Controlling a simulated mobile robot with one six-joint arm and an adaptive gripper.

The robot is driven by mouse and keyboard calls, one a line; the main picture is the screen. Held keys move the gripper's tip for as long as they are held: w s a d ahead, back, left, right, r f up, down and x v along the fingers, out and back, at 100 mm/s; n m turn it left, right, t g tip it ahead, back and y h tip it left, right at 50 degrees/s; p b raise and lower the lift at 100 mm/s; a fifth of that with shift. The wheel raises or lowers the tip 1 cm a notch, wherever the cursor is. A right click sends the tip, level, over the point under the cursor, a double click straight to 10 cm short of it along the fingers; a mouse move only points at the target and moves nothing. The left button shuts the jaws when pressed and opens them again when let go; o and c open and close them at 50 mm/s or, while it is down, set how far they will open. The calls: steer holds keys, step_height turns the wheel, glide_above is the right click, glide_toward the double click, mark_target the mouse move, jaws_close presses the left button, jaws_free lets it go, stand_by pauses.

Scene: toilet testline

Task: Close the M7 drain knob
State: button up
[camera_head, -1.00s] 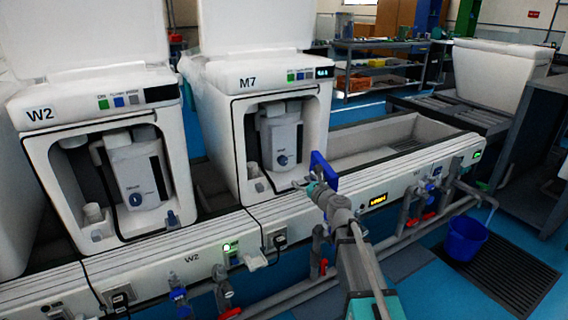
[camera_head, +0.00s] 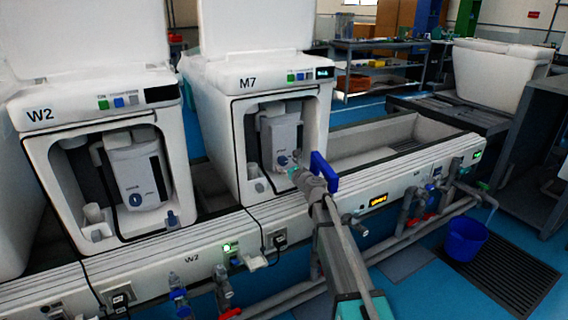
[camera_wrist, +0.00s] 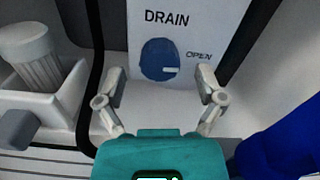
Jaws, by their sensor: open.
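The M7 unit (camera_head: 247,84) stands in the middle of the head view, with a light grey box in its front opening. The blue round drain knob (camera_wrist: 159,60) shows in the wrist view under the word DRAIN. Its white mark points right, toward the word OPEN. My gripper (camera_wrist: 160,84) is open and empty, its two fingers apart on either side of and just below the knob, not visibly touching it. In the head view my gripper (camera_head: 287,161) reaches in front of the M7 box and hides the knob.
A blue part (camera_wrist: 285,140) stands close at the right of my gripper. A white holder (camera_wrist: 38,95) with a ribbed grey cap is at the left, beside a black cable. The W2 unit (camera_head: 95,110) stands left of M7. A blue bucket (camera_head: 465,238) is at the right.

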steer(key=shift+x, duration=0.95)
steer(key=c, duration=1.2)
steer(key=shift+o, duration=0.2)
